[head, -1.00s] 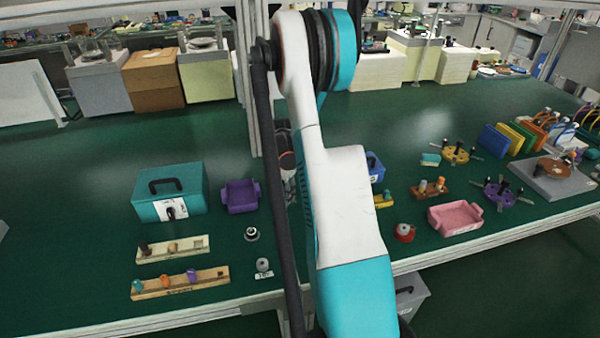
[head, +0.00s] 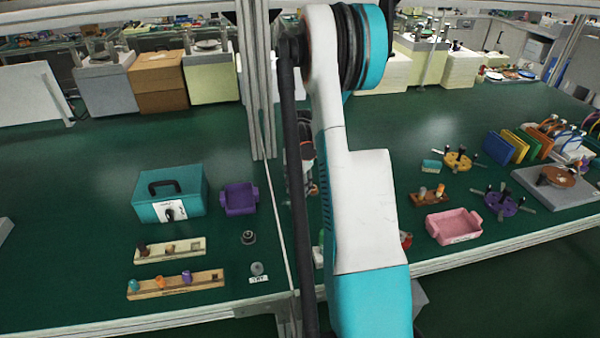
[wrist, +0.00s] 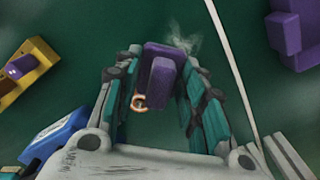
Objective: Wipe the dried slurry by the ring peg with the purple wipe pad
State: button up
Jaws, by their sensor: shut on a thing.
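In the wrist view my gripper (wrist: 161,72) is shut on the purple wipe pad (wrist: 170,50), with teal fingers on both sides of its raised grip. A faint whitish smear, which looks like the dried slurry (wrist: 184,38), shows on the green bench just past the pad's far right corner. A small copper-coloured open ring (wrist: 140,102) shows beside the pad's left side; I cannot tell whether it belongs to the ring peg. In the head view my arm hides the pad and the slurry, and the gripper cannot be made out.
A yellow block with a purple peg (wrist: 14,75) is at the wrist view's left, and a blue box (wrist: 58,135) at lower left. A purple tray (head: 239,198) stands beside a teal case (head: 170,193). A pink tray (head: 454,226) is right of my arm.

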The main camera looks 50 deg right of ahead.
aim_at(298, 183)
jog(key=shift+r+p, duration=1.1)
jog(key=shift+r, duration=1.1)
